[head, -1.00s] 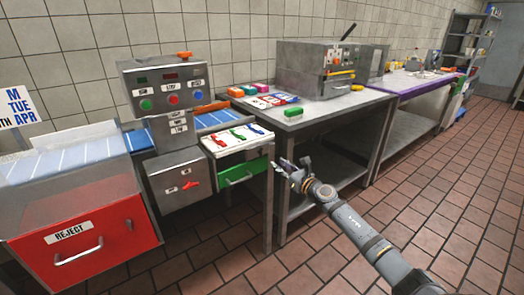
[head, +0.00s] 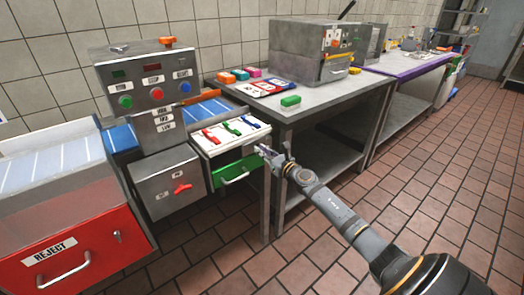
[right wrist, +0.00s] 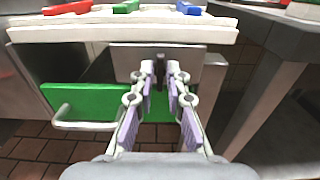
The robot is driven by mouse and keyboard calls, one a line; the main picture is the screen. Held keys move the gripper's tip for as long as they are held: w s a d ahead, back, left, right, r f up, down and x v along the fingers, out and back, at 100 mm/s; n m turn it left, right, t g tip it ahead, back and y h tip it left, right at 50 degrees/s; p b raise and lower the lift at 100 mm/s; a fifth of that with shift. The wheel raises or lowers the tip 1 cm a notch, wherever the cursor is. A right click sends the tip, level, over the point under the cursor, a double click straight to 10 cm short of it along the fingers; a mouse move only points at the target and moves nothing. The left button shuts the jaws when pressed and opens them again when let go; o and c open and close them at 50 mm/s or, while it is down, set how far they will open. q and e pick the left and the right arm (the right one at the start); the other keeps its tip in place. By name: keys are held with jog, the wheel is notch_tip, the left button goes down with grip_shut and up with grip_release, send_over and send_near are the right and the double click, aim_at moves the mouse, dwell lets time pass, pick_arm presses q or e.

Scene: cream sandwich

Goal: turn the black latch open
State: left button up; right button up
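The black latch (right wrist: 160,72) is a small dark upright piece on a grey metal plate above the green drawer front (right wrist: 95,100). In the right wrist view it stands between the fingertips of my right gripper (right wrist: 160,82). The purple-padded fingers are parted, with a narrow gap on each side of the latch, so the gripper is open around it. In the head view the right gripper (head: 267,153) is at the right end of the green drawer (head: 226,177), and the latch cannot be made out there. My left gripper is not in view.
A white tray (head: 212,153) with red, green and blue pieces sits above the drawer. A table leg (right wrist: 268,105) stands close on the right. The red reject bin (head: 105,240) is at left. The tiled floor (head: 440,180) is open at right.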

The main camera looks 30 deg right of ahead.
grip_shut()
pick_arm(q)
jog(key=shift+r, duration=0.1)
pick_arm(e)
jog(key=shift+m, duration=0.3)
pick_arm(q)
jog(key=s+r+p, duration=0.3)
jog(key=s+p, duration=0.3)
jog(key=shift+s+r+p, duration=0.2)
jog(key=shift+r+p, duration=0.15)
jog(key=shift+p, duration=0.05)
pick_arm(e)
jog(key=shift+d+f+m, duration=0.1)
jog(key=shift+d+m, duration=0.05)
jog(key=shift+m, duration=4.15)
jog(key=shift+d+f+m, duration=0.1)
jog(key=shift+m, duration=4.2)
